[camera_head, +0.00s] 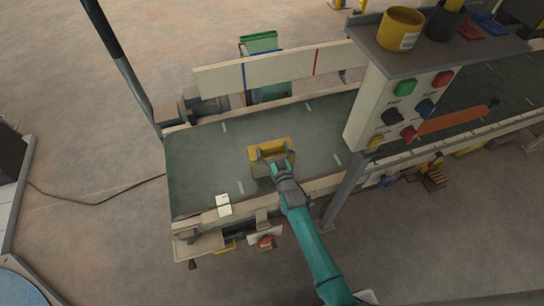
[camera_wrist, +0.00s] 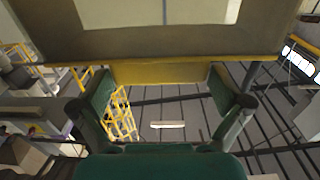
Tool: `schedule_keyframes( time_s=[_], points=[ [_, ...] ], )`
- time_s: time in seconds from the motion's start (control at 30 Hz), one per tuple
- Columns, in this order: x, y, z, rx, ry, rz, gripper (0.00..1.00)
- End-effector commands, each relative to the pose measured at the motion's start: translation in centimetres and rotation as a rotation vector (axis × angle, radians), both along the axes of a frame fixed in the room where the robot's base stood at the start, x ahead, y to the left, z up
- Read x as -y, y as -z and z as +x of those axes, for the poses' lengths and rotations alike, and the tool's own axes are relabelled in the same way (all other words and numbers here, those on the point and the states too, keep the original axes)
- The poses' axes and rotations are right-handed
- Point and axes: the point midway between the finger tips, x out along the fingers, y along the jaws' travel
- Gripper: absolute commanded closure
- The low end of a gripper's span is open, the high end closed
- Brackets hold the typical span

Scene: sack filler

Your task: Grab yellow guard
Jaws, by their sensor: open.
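The yellow guard (camera_head: 268,144) shows in the head view as a yellow piece over the dark green conveyor belt (camera_head: 205,150). In the wrist view the yellow guard (camera_wrist: 160,73) is a flat yellow plate below a grey-brown frame. My gripper (camera_head: 272,157) is at the near side of the guard, with its fingers spread. In the wrist view my gripper (camera_wrist: 160,90) has one finger on each side of the plate, and nothing is clamped. I cannot tell whether the fingers touch the guard. The arm and gripper hide part of its near side.
A pale side rail (camera_head: 215,80) runs behind the belt. A white card (camera_head: 223,204) lies on the near rail. The belt's left part is clear.

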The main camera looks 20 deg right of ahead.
Motion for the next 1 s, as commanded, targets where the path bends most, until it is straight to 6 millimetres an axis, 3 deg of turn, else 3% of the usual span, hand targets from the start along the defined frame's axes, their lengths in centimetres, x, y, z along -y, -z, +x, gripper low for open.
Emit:
schedule_keyframes(
  time_s=[0.37, 0.6, 0.87, 1.0],
  points=[
    [0.0, 0.0, 0.8, 0.000, 0.000, 0.000, 0.03],
    [0.0, 0.0, 0.8, 0.000, 0.000, 0.000, 0.62],
    [0.1, -0.3, 1.0, 0.003, 0.000, 0.000, 0.62],
    [0.3, -1.9, 2.3, 0.005, 0.000, 0.000, 0.62]
  ],
)
